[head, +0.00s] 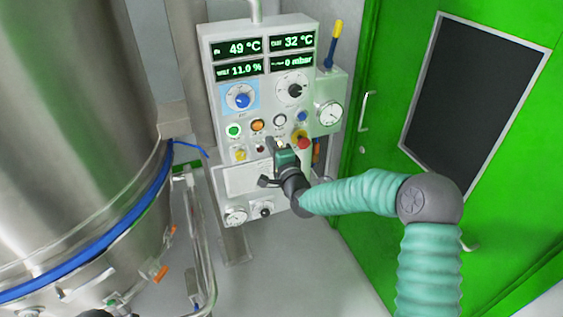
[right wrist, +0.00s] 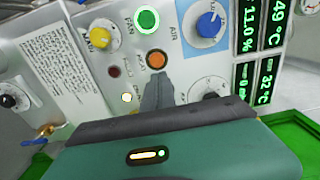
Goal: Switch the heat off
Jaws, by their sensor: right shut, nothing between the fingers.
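The control panel (head: 235,75) stands upright in the middle of the head view. Its orange button (head: 257,125) appears in the right wrist view (right wrist: 156,59) with a label I cannot read surely beside it. A green button (head: 234,130) marked FAN (right wrist: 147,19) is next to it. My right gripper (head: 271,147) is in front of the panel, below the orange button in the head view. Its fingers (right wrist: 157,92) are shut and empty, with tips close to the orange button's edge in the right wrist view. I cannot tell whether they touch. My left gripper is not in view.
The panel has a blue knob (head: 240,97), a black knob (head: 294,90), a white button (head: 280,120) and a red stop button (head: 304,143). Displays show 49 °C, 32 °C, 11.0 % and 0 mbar. A steel vessel (head: 65,120) stands left, a green door (head: 390,120) right.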

